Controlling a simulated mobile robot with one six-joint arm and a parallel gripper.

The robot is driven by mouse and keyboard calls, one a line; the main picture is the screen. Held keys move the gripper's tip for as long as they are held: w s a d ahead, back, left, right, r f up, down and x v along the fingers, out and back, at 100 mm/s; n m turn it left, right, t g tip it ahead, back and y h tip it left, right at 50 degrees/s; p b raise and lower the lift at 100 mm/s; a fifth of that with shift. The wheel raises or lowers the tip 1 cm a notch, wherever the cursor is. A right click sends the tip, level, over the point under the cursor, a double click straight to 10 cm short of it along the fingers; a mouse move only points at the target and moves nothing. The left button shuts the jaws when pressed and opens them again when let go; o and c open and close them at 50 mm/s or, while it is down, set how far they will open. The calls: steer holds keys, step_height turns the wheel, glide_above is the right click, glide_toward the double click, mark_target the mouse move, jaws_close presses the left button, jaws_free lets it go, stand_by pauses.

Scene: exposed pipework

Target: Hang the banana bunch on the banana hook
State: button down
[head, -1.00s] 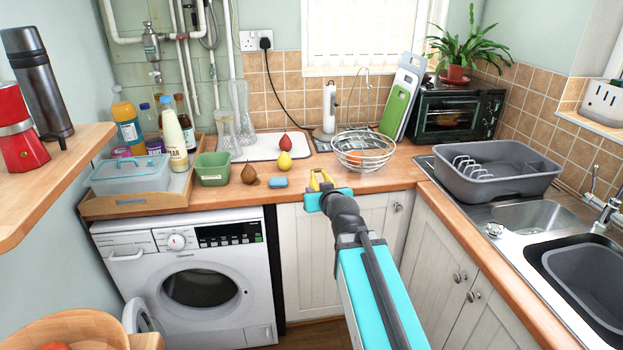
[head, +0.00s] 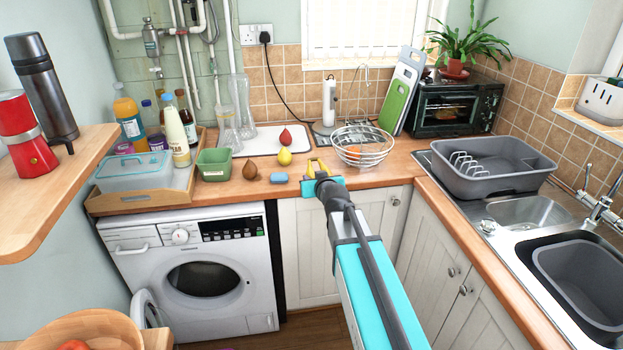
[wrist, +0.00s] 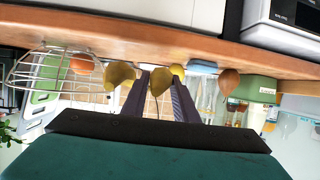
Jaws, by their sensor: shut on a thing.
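The yellow banana bunch (head: 317,166) is held in my gripper (head: 323,180), which is shut on it at the counter's front edge. In the wrist view, which is upside down, the bananas (wrist: 120,74) show at and beside the fingertips of my gripper (wrist: 160,80). The banana hook (head: 359,68) is a thin curved wire rising behind a wire fruit bowl (head: 374,155), ahead and to the right of my gripper. The bunch is apart from the hook. The bowl also shows in the wrist view (wrist: 27,74); the hook's tip is not clear there.
A green tub (head: 214,165) stands farther left. Chopping boards (head: 400,92) and a small oven (head: 449,108) stand behind right.

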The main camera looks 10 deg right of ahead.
mark_target(311, 172)
steer(key=shift+w+p, duration=0.3)
steer(key=shift+w, duration=1.2)
steer(key=shift+w+f+p, duration=0.1)
steer(key=shift+w+p, duration=0.2)
steer(key=shift+w, duration=0.6)
steer(key=shift+f+p, duration=0.35)
steer(key=shift+f, duration=1.25)
steer(key=shift+f, duration=0.2)
steer(key=c, duration=1.4)
jaws_free()
steer(key=shift+r+p, duration=0.1)
steer(key=shift+p, duration=0.3)
